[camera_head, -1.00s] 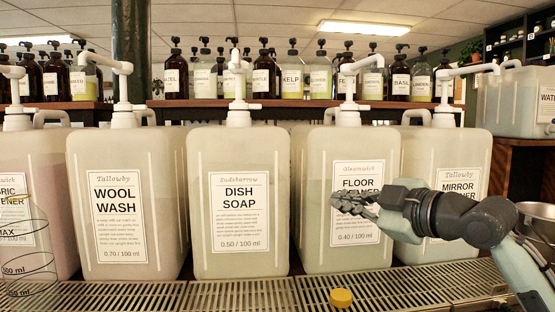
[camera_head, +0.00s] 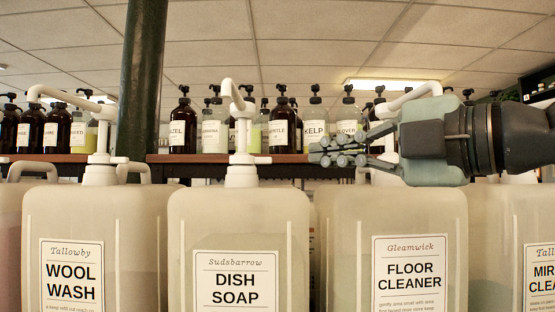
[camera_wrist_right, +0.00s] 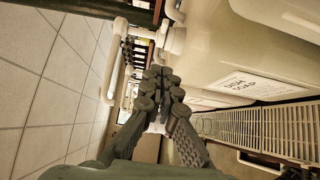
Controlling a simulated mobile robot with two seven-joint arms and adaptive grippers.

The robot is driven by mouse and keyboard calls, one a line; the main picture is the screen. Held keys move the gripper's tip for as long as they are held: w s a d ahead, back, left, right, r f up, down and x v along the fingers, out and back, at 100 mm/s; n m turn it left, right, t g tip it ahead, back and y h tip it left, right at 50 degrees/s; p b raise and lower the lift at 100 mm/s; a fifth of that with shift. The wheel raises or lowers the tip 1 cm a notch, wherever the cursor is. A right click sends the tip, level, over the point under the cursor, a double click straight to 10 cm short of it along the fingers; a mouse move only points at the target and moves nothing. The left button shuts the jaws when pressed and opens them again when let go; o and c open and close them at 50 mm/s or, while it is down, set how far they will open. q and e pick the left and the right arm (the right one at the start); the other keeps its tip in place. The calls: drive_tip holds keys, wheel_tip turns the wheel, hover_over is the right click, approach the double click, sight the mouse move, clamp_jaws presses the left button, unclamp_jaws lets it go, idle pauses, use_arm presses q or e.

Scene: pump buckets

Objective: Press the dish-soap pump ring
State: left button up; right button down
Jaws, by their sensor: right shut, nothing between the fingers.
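The dish-soap jug (camera_head: 190,235) is a pale, translucent container labelled DISH SOAP, left of centre in the head view. Its white pump (camera_head: 239,140) stands upright on top, with a flared ring (camera_head: 242,158) around the stem and a hooked spout above. My right gripper (camera_head: 318,153) is shut and empty, pointing left at about ring height. It appears to the right of the pump with a visible gap. In the right wrist view, the shut fingers (camera_wrist_right: 160,80) point toward white pump parts (camera_wrist_right: 174,38); the DISH SOAP label (camera_wrist_right: 243,85) shows beside them. My left gripper is out of view.
The wool-wash jug (camera_head: 140,230) stands left, and the floor-cleaner jug (camera_head: 345,230) right, its pump partly hidden by my gripper. Pump bottles (camera_head: 283,128) line a shelf behind. A slatted drip grate (camera_wrist_right: 270,130) runs below the jugs.

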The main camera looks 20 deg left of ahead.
approach(260, 159)
drive_tip(key=s+a, duration=0.1)
drive_tip(key=a, duration=0.3)
drive_tip(key=w, duration=0.3)
drive_tip(key=shift+w+a, duration=0.1)
drive_tip(key=shift+a, duration=0.3)
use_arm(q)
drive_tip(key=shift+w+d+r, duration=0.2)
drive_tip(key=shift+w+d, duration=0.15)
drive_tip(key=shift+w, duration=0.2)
use_arm(e)
drive_tip(key=shift+w+a, duration=0.1)
drive_tip(key=shift+w, duration=0.2)
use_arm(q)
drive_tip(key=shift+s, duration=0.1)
